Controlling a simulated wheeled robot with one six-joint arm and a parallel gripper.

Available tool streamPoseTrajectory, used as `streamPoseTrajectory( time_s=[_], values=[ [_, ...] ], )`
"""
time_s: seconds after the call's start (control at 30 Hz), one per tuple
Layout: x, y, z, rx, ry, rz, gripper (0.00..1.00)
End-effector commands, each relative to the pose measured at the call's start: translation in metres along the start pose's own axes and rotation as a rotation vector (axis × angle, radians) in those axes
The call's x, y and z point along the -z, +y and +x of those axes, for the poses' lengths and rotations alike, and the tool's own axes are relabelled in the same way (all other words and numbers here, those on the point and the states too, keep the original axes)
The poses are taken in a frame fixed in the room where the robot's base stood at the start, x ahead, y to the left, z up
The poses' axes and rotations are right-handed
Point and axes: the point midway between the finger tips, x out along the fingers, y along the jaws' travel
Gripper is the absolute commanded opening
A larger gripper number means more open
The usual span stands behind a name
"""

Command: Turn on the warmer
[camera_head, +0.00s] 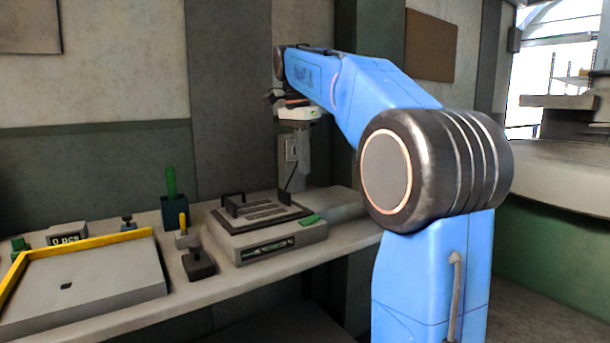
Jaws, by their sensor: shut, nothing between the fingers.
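The warmer appears to be the grey box (285,236) on the bench, with a dark plate and two dark handles on top. A green switch or tab (309,220) sits at its front right corner. Its front has a dark panel (265,249) with small green marks, too small to read. My gripper (303,172) hangs pointing down above the back right of the warmer, near the wall. It is shut and empty, apart from the warmer and the green switch.
A wall outlet (290,149) with a dark cord is close behind my gripper. Left of the warmer are a dark block with a green handle (171,186), a yellow-handled stamp (183,226), a small dark block (198,263), a yellow-edged board (85,282) and a counter display (67,239).

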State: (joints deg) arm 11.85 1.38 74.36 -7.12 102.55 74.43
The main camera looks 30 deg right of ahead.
Motion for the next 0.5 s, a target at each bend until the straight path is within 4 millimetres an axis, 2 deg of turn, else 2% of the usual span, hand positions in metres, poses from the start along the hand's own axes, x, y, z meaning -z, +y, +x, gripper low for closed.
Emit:
streamPoseTrajectory(
  time_s=[0.5],
  values=[
    [-0.0006, -0.0021, -0.0035, 0.0, 0.022, -0.002, 0.0]
  ],
)
